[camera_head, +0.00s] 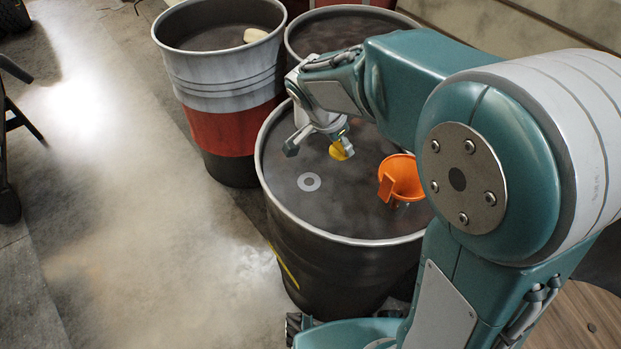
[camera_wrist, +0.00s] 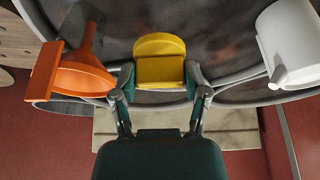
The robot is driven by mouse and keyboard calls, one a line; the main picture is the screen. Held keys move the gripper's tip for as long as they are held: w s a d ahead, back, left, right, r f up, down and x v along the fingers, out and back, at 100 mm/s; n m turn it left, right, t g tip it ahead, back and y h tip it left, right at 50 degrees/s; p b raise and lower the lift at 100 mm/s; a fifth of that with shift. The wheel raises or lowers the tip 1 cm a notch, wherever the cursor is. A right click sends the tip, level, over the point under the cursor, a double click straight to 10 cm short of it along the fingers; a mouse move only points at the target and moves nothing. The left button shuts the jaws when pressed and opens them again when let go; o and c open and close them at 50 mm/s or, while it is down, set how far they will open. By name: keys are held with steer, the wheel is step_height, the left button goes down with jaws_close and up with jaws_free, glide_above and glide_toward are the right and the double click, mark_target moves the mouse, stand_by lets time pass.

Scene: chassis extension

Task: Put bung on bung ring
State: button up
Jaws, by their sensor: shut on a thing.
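The yellow bung (camera_head: 338,152) is in my gripper (camera_head: 319,147), above the dark top of the front drum (camera_head: 345,241). In the wrist view the bung (camera_wrist: 160,62) sits between the two fingertips of my gripper (camera_wrist: 160,80), which is shut on it. The ring is not seen in the wrist view. The far side of the bung is hidden.
An orange funnel (camera_head: 405,178) stands on the drum top, right of the bung. A white container (camera_wrist: 292,40) shows at right in the wrist view. A red and white drum (camera_head: 222,125) stands behind left, with a pale object (camera_head: 255,35) on top.

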steer(key=s+a, duration=0.3)
steer(key=s, duration=0.9)
glide_above(313, 180)
steer(key=a, duration=0.1)
step_height(313, 180, down, 10)
steer(key=shift+s+a+f, duration=0.1)
steer(key=shift+s+f, duration=0.15)
steer(key=shift+f, duration=0.4)
steer(key=shift+s+a+f, duration=0.1)
steer(key=shift+s+f, duration=0.1)
steer(key=shift+f, duration=0.45)
steer(key=shift+f, duration=0.1)
steer(key=o, duration=1.2)
steer(key=v, duration=1.2)
